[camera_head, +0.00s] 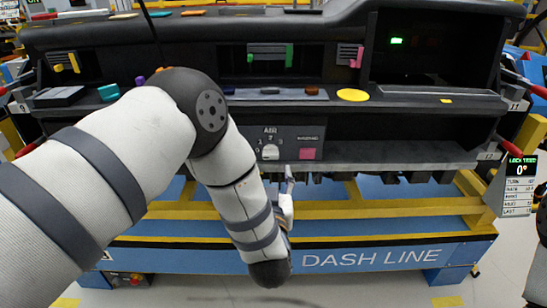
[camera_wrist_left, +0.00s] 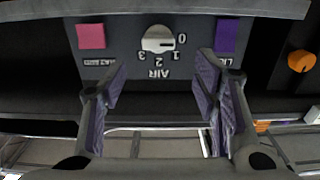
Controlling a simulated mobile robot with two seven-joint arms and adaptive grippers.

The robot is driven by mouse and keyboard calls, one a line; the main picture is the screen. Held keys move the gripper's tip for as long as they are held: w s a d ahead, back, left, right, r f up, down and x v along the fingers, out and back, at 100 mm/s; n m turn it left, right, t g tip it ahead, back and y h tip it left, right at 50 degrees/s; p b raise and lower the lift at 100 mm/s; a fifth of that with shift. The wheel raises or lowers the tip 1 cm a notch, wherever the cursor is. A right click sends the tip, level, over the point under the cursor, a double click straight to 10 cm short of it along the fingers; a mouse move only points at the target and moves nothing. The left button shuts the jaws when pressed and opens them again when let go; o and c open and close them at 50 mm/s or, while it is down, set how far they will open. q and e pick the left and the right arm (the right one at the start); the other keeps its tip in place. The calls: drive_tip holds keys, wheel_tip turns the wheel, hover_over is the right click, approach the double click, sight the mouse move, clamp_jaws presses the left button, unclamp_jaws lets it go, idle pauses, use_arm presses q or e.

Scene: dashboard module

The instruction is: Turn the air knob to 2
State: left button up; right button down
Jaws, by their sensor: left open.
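The air knob (camera_head: 270,152) is a round white dial on the dark panel in the lower middle of the dashboard. It carries the label AIR and numbers around it. In the left wrist view the air knob (camera_wrist_left: 158,39) appears upside down, with 0, 1, 2 and 3 beside it. Which number it points to is hard to tell. My left gripper (camera_wrist_left: 160,80) is open and empty, its two purple-padded fingers apart in front of the panel, not touching the knob. In the head view the left gripper (camera_head: 287,182) is mostly hidden behind my arm, just below the knob.
A pink button (camera_head: 308,153) sits right of the knob. The dashboard's lower ledge (camera_head: 370,166) runs close to the gripper. A display (camera_head: 521,170) at right reads 0°.

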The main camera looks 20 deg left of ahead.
sight(271, 156)
use_arm(q)
drive_tip(key=x, duration=0.3)
drive_tip(key=f+x, duration=0.1)
drive_tip(key=x, duration=0.1)
drive_tip(key=shift+w+r+b, duration=0.1)
drive_tip(key=shift+w+b, duration=0.2)
drive_tip(key=shift+w+a+r, duration=0.15)
drive_tip(key=shift+w+r, duration=0.05)
drive_tip(key=shift+w, duration=0.3)
drive_tip(key=c, duration=1.2)
drive_tip(key=shift+o, duration=0.2)
